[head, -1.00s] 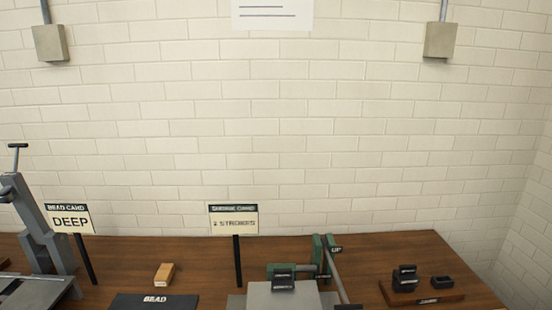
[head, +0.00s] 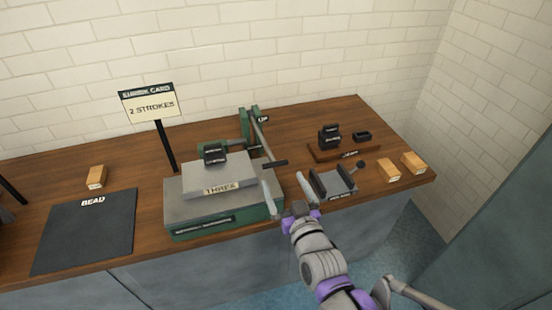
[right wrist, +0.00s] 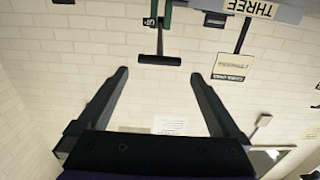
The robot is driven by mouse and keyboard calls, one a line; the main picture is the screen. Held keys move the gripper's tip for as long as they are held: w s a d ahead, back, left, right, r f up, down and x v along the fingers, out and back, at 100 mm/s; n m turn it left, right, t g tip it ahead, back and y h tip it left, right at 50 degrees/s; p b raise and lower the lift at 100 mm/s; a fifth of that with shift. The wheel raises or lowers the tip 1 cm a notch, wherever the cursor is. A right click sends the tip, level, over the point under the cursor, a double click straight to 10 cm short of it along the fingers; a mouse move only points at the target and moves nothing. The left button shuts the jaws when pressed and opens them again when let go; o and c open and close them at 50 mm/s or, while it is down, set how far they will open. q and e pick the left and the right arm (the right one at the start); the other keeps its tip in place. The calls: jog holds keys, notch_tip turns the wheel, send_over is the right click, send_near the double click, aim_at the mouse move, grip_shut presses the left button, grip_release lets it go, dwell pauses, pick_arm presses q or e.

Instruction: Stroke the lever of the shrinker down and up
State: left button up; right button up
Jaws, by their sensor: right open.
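The shrinker (head: 190,212) stands on the bench in the head view, with a green base and a grey plate marked THREE (head: 232,184) on top. Its lever (head: 261,138) slants from a green post toward the front right and ends in a black crossbar handle (head: 275,163). My right gripper (head: 288,192) is open and empty, just in front of the handle. In the right wrist view the handle (right wrist: 160,60) shows ahead of the gap between the spread fingertips (right wrist: 159,74), with no visible contact. My left gripper is not in view.
A sign reading 2 STROKES (head: 152,105) stands behind the shrinker. To the right are a small vise-like fixture (head: 340,182), a tray (head: 345,150) with black blocks, and wooden blocks (head: 390,172). A black BEAD mat (head: 85,232) lies at the left.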

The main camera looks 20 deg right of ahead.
aim_at(275, 162)
jog(key=w, duration=1.1)
jog(key=shift+a+r, duration=0.2)
jog(key=shift+r, duration=0.05)
grip_shut()
